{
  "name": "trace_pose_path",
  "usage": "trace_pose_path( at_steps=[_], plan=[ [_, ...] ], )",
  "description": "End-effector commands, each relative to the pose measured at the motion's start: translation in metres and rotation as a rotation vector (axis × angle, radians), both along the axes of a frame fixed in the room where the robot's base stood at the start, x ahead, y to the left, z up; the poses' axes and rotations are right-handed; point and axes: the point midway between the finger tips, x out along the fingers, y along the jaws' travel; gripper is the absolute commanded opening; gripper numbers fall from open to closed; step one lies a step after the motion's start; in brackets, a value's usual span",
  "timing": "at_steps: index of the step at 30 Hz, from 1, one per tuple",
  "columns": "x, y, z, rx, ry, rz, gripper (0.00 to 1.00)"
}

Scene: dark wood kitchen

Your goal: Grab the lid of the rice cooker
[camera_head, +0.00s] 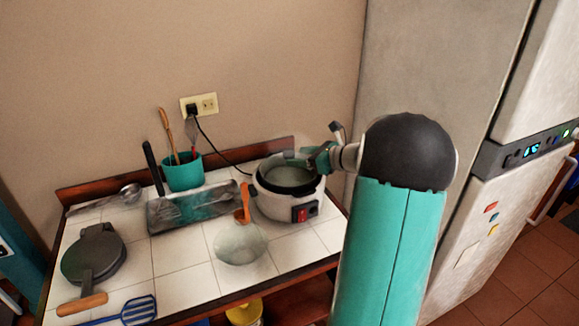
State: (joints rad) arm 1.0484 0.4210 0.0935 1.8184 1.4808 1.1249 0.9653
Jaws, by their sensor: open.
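The rice cooker (284,208) is a white round pot with a dark rim and a red switch on its front. It stands at the right back of the tiled counter. A pale, glassy round surface (290,176) shows inside the rim; I cannot tell whether it is a lid in place or the pot's inside. My gripper (308,157) is open at the cooker's back right edge, over or beside the rim. Its fingers are small and partly blurred, and contact is unclear. A translucent round piece (240,244) lies on the tiles in front; lid or bowl, I cannot tell.
A spoon with an orange handle (245,198) is close to the cooker's left side. A fridge (435,80) stands right.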

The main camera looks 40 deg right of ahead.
Motion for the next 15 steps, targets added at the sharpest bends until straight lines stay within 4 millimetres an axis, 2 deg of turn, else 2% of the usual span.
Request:
trace_pose_path(
  at_steps=[9, 15],
  plan=[
    [0.04, 0.011, -0.011, 0.001, 0.0, 0.003, 0.58],
    [0.043, 0.011, -0.011, 0.0, -0.001, 0.002, 0.58]
  ],
)
